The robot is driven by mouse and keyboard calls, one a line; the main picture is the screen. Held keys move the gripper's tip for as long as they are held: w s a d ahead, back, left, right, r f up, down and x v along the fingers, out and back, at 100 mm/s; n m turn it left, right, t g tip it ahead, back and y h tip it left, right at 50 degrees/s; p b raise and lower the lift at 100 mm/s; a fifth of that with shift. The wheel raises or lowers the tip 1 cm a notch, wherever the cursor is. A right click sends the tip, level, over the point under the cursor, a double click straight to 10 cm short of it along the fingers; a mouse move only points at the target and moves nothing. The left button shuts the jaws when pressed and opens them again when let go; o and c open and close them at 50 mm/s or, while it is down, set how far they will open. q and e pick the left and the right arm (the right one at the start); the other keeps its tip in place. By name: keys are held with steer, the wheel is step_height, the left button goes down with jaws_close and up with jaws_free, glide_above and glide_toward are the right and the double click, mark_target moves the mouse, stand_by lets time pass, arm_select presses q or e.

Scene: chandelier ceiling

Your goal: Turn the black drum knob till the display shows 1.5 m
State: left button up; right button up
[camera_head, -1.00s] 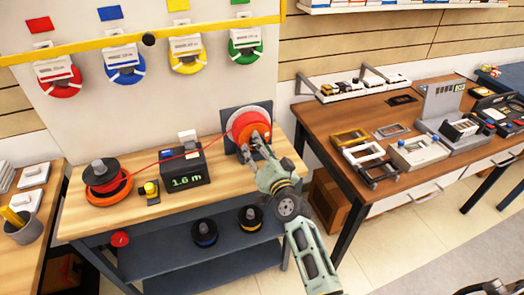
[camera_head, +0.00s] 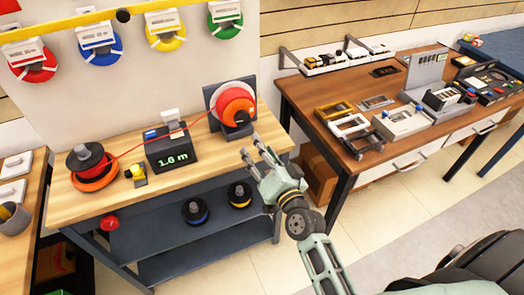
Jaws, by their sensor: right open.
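The red and orange drum (camera_head: 236,98) stands upright on a dark bracket at the right of the light wood bench. Its small dark knob (camera_head: 241,117) shows on the drum face. A black display box (camera_head: 172,153) left of it shows green digits that look like 1.6 m. A red line runs from the spool (camera_head: 87,160) on an orange base, past the box, to the drum. My right gripper (camera_head: 253,148) is open and empty, in front of and below the drum, apart from the knob. My left gripper is not in view.
A small yellow and black device (camera_head: 137,174) sits beside the box. Spools lie on the dark lower shelf (camera_head: 185,232). A brown table (camera_head: 345,145) with frames and instruments stands to the right. Coloured coils hang on the panel behind. Floor between the benches is partly clear.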

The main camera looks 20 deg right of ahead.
steer(key=shift+w, duration=0.1)
steer(key=n, duration=1.1)
glide_toward(245, 119)
steer(key=shift+w+a+f+p, duration=0.1)
steer(key=shift+w+p, duration=0.2)
steer(key=shift+w, duration=1.9)
steer(key=shift+w+a+p, duration=0.1)
steer(key=shift+w+p, duration=0.15)
steer(key=shift+w, duration=1.95)
steer(key=shift+c, duration=0.5)
steer(key=c, duration=1)
steer(key=shift+m, duration=1)
